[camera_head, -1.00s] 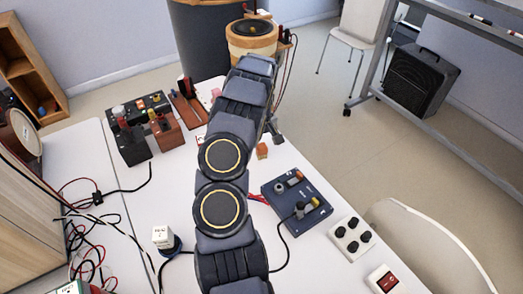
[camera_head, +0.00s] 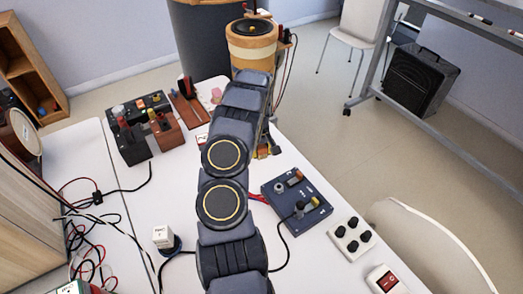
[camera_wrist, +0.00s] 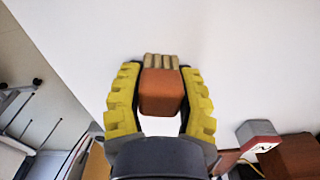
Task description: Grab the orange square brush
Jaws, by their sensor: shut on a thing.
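The orange square brush (camera_wrist: 160,95) is a small orange block with a row of tan bristles along its far edge in the wrist view. My gripper (camera_wrist: 159,74) has yellow ridged fingers, one on each side of the block, and is shut on it. The brush is over the white table; I cannot tell whether it is touching the tabletop.
A dark blue control box (camera_head: 297,198) sits close to the right of my arm, with a cable. A white box with black knobs (camera_head: 351,238) and a red switch (camera_head: 384,280) lie nearer. Black and brown devices (camera_head: 140,125) stand at left. A tan drum-like coil (camera_head: 253,45) stands at the back.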

